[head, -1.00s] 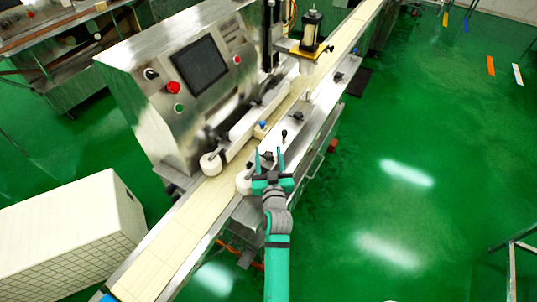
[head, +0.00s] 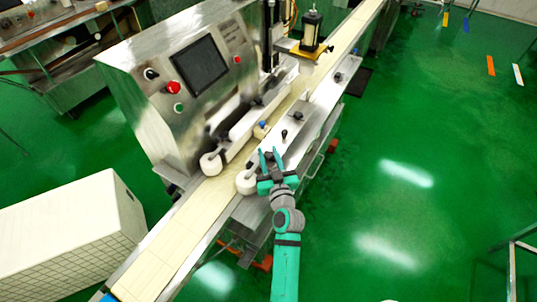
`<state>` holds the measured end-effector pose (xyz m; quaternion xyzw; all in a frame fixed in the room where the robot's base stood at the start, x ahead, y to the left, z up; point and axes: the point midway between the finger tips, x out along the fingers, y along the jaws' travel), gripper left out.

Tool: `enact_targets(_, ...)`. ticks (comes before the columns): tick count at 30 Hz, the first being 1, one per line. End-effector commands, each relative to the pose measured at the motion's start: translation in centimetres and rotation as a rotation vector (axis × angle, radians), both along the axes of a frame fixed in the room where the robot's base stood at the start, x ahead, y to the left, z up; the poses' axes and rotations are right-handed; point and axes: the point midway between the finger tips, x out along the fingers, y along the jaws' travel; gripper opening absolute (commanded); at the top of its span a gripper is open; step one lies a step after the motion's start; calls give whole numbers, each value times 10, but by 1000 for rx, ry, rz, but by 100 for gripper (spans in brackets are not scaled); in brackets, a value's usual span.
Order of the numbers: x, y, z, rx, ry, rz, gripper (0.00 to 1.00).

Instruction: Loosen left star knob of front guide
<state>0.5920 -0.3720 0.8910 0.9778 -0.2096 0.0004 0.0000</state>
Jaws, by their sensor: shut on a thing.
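The encrusting machine's front guide (head: 300,133) is a bright metal strip along the near side of the conveyor belt. Its left star knob (head: 268,156) is small and black, near the white roller at the guide's lower left end. Another dark knob (head: 298,116) stands farther up the guide.
A white roller (head: 246,182) sits just left of my gripper. The pale conveyor belt (head: 180,235) runs behind it, with the control panel (head: 200,65) beyond. A white crate (head: 75,235) stands at lower left.

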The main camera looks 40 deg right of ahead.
Motion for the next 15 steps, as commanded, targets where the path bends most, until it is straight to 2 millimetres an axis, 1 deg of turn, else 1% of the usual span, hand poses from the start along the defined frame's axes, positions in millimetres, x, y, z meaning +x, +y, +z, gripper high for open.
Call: enact_targets(15,0,-1,1,0,-1,202,7)
